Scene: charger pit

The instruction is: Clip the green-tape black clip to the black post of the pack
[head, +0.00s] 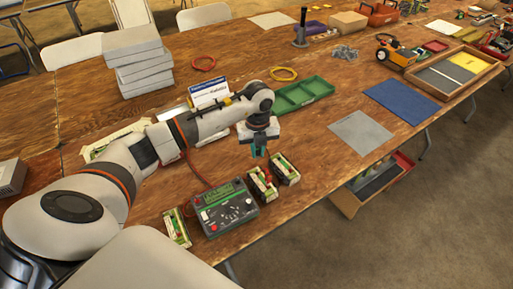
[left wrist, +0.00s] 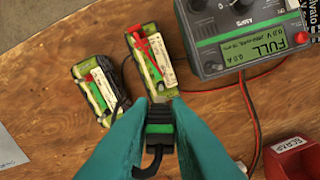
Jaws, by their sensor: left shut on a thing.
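My left gripper (head: 258,152) points down above the table just behind the packs. In the left wrist view its teal fingers (left wrist: 158,130) are shut on the black clip with green tape (left wrist: 158,118), whose dark cable trails below. The clip's jaws are right at the near end of a pack (left wrist: 150,62) with a red clip on it; I cannot tell whether they touch its black post, which is hidden. That pack stands beside the charger (head: 225,207) in the head view (head: 262,184). The charger's display reads FULL (left wrist: 281,42). My right gripper is not in view.
A second pack (head: 286,170) stands close by; it also shows in the left wrist view (left wrist: 98,85). Another pack (head: 177,228) is left of the charger. A green tray (head: 303,95) and a red scrap bin (left wrist: 292,155) are nearby. Cables run across the wood.

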